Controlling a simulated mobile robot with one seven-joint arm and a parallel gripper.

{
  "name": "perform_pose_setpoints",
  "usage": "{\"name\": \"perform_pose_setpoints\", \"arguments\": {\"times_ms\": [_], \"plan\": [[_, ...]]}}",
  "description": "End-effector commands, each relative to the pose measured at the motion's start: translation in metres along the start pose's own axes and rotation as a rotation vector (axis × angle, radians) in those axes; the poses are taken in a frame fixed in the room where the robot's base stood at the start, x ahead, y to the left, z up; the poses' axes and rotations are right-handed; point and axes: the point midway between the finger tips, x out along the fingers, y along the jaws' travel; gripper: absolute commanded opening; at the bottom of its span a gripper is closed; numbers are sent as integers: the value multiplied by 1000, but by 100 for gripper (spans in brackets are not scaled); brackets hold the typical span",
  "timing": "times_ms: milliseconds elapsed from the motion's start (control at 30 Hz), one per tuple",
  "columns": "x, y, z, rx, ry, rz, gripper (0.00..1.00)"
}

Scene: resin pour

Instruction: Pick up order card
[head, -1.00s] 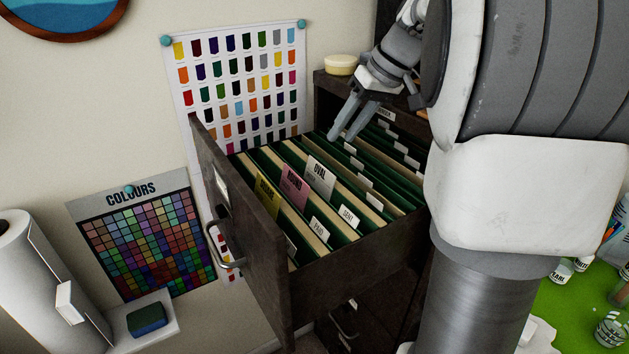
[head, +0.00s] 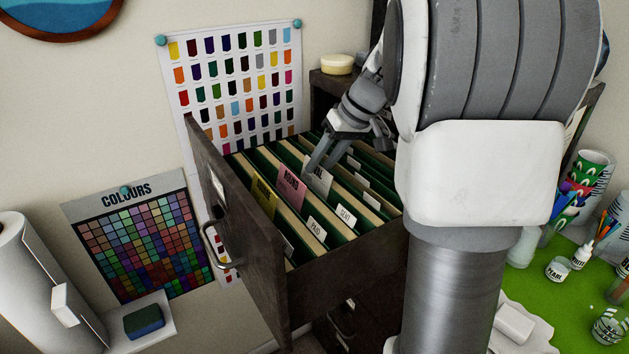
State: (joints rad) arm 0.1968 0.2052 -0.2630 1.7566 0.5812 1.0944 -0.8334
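Three order cards stand upright among green hanging files in an open drawer (head: 338,274). They are a yellow card (head: 264,198), a pink card marked ROUND (head: 291,185) and a light grey card marked OVAL (head: 320,181). My gripper (head: 314,168) is over the drawer with its fingers pointing down at the top of the grey card. The fingers hide part of that card's lettering. They look slightly apart, but I cannot tell whether the card is between them or whether they touch it.
The tall drawer front (head: 238,225) with its handle rises on the left side of the files. A round yellowish tub (head: 337,64) sits on the cabinet top behind my gripper. Jars and pens stand on a green mat (head: 577,300) at right.

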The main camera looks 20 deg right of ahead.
Motion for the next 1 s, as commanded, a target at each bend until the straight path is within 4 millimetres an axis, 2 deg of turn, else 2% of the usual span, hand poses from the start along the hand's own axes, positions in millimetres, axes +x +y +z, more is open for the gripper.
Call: {"name": "perform_pose_setpoints", "arguments": {"times_ms": [433, 667, 1000], "plan": [[3, 1, 2, -1, 0, 0, 39], [2, 1, 1, 0, -1, 0, 0], [2, 1, 1, 0, 0, 0, 0]]}}
